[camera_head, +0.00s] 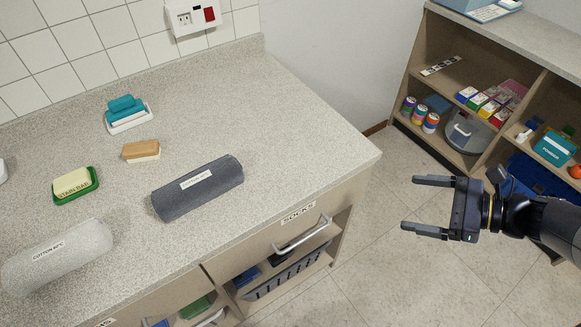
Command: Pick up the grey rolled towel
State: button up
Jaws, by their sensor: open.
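The grey rolled towel (205,192) is dark grey with a white label. It lies on its side on the speckled countertop (290,120), near the front edge and above the drawer marked SOCKS. My gripper (412,206) is at the right of the view, beyond the counter's right edge. Its two fingers point left and are spread apart with nothing between them. It is well apart from the towel. The towel's underside is hidden.
A light roll (58,258), a soap bar on a green dish (75,186), a tan block (141,151) and a teal stack on a white tray (128,115) stand left of the towel. Shelves (480,100) with cans and boxes stand right. The counter's right part is clear.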

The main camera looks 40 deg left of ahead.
aim_at(192, 190)
jog(key=i+u, duration=0.15)
jog(key=u, duration=0.2)
jog(key=i+u, duration=0.2)
jog(key=u, duration=0.15)
jog(key=i+u, duration=0.15)
jog(key=u, duration=0.25)
jog(key=i+u, duration=0.25)
jog(key=u, duration=0.2)
jog(key=i+u, duration=0.25)
jog(key=u, duration=0.2)
